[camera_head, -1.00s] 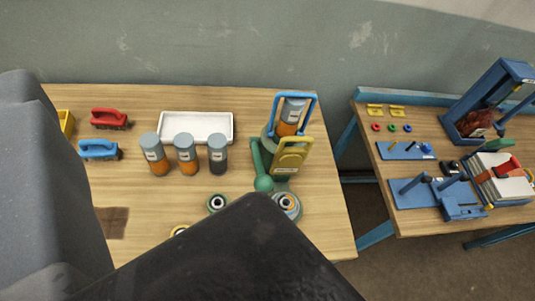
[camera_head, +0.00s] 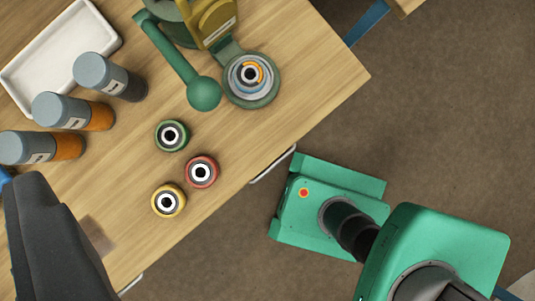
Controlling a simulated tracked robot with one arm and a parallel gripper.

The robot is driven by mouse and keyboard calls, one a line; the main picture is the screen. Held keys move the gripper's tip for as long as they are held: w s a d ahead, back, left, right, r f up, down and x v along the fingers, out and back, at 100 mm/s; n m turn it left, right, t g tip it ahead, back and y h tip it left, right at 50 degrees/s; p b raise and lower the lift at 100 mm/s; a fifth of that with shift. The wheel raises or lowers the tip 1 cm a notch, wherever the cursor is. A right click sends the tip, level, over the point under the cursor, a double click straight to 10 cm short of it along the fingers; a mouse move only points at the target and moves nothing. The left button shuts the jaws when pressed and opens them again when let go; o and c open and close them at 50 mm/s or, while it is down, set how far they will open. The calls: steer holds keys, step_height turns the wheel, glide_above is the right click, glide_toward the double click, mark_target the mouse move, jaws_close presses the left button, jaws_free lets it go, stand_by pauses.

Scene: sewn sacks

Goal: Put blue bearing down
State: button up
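A round bearing with a blue-grey ring and an orange arc (camera_head: 249,74) sits in the round green base of the press-like fixture (camera_head: 204,93). I cannot tell for sure whether it is the blue bearing. No other blue bearing shows. A dark grey part of my gripper (camera_head: 55,240) covers the lower left of the view, over the table's front part and apart from the fixture. Its fingertips are not clearly seen, so I cannot tell whether it is open or holds anything.
Green (camera_head: 171,135), red (camera_head: 201,171) and yellow (camera_head: 168,201) bearings lie near the table's front edge. Three grey-capped cylinders, one of them here (camera_head: 110,77), stand beside a white tray (camera_head: 58,55). Bare wood lies right of the fixture (camera_head: 310,80). Floor lies beyond the edge.

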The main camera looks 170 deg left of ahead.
steer(key=s+d+f+m+g+p, duration=0.1)
steer(key=d+f+m+g+p, duration=0.15)
steer(key=d+f+m, duration=0.85)
steer(key=m+g+y+p, duration=0.1)
steer(key=m+g+y, duration=0.25)
steer(key=m, duration=0.55)
glide_toward(250, 74)
steer(key=x, duration=0.9)
steer(key=shift+p, duration=0.35)
steer(key=shift+s, duration=0.1)
steer(key=c, duration=0.8)
steer(key=o, duration=0.8)
steer(key=shift+r, duration=0.1)
